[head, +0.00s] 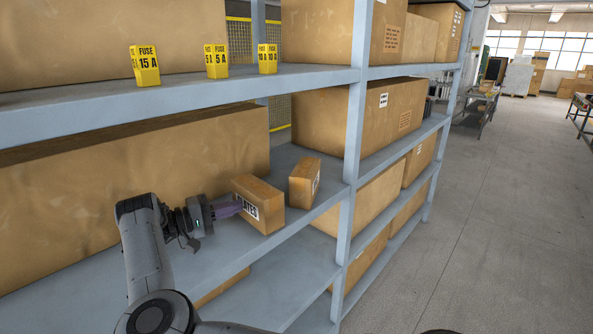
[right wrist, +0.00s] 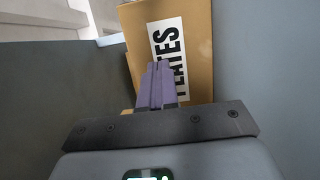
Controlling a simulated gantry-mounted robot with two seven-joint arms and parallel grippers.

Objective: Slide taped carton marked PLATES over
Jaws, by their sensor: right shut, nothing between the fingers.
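The taped carton marked PLATES (head: 262,203) stands on the middle shelf in the head view, near the shelf's front edge. Its label (right wrist: 167,50) faces my right gripper in the right wrist view. My right gripper (head: 238,207) is shut and empty, its purple fingers at the carton's labelled side. The fingertips (right wrist: 158,66) overlap the label in the right wrist view; I cannot tell whether they touch it. The left gripper is not in view.
A second, smaller carton (head: 304,182) stands just right of the PLATES carton, near the shelf upright (head: 350,150). A long carton (head: 130,185) lies behind. Several yellow fuse boxes (head: 217,62) stand on the shelf above. Bare shelf (head: 225,255) shows in front.

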